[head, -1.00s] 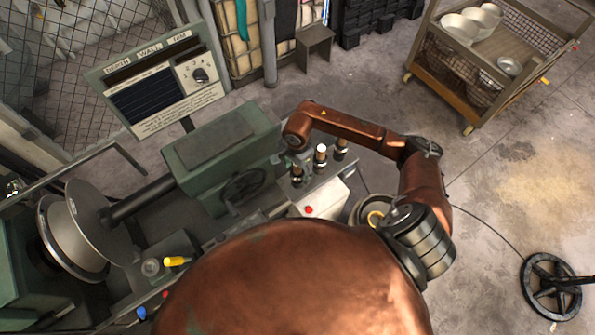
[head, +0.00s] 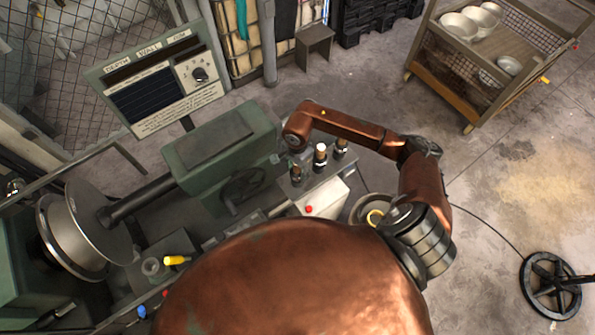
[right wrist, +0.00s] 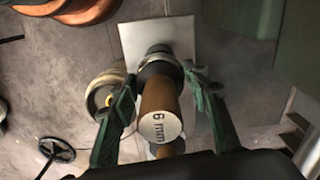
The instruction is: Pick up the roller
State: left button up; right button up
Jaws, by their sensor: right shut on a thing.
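In the right wrist view a roller (right wrist: 160,105) with a brown body and a pale end marked "6 mm" stands between the green fingers of my right gripper (right wrist: 160,88). The fingers are shut on it, one on each side. In the head view the right wrist hangs over the left end of a row of rollers, and the gripper (head: 292,158) is small and partly hidden there at the leftmost roller (head: 296,175). A white-topped roller (head: 320,156) and another roller (head: 342,148) stand to its right. My left gripper is out of view.
A round spinning disc (head: 90,225) is at the left. A cart (head: 500,60) with bowls stands at the back right. Open floor lies at the right.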

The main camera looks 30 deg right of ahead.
jog(key=shift+c, duration=1.2)
jog(key=shift+w+r, duration=0.1)
jog(key=shift+r, duration=0.45)
notch_tip(320, 180, up, 2)
jog(key=shift+r+b, duration=0.1)
jog(key=shift+b, duration=0.5)
jog(key=s+a+r, duration=0.3)
jog(key=s+r, duration=0.3)
jog(key=r, duration=0.1)
jog(key=s+a+r, duration=0.4)
jog(key=s+r, duration=0.2)
jog(key=r, duration=0.1)
jog(key=shift+r, duration=0.15)
jog(key=shift+a, duration=0.1)
